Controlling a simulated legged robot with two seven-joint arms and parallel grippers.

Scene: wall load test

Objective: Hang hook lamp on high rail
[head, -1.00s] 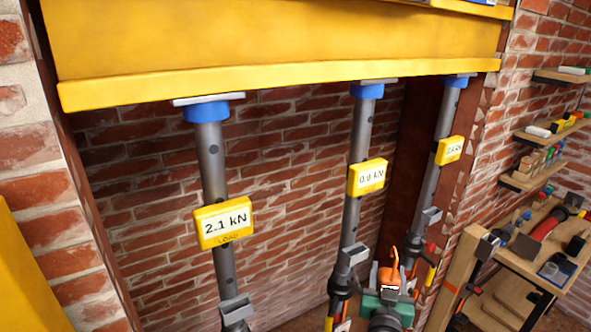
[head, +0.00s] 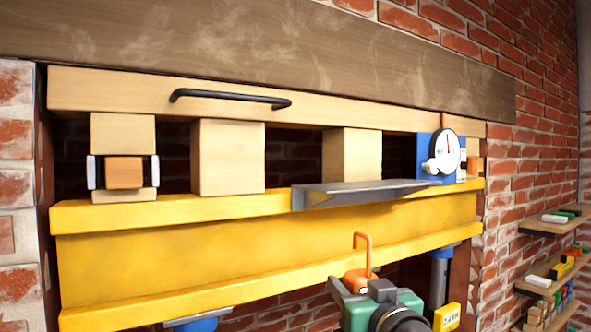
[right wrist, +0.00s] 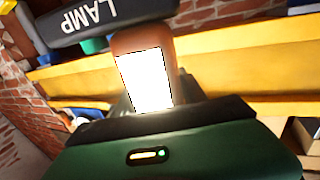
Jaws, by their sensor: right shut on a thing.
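The hook lamp (head: 360,280) is orange, with a thin hook standing up from its top. My right gripper (head: 352,288) is shut on its body, in front of the yellow beam's lower edge in the head view. In the right wrist view the lamp (right wrist: 145,80) shows a bright white face above my green gripper housing. A black bar (head: 230,97), which looks like the high rail, is fixed along the upper wooden beam, up and left of the lamp. The hook is apart from it. My left gripper is out of view.
The yellow beam (head: 260,255) spans the opening, with wooden blocks (head: 228,157) above it. A grey metal plate (head: 350,192) juts out between lamp and bar. A dial gauge (head: 446,152) stands right of it. Shelves (head: 552,222) line the right wall.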

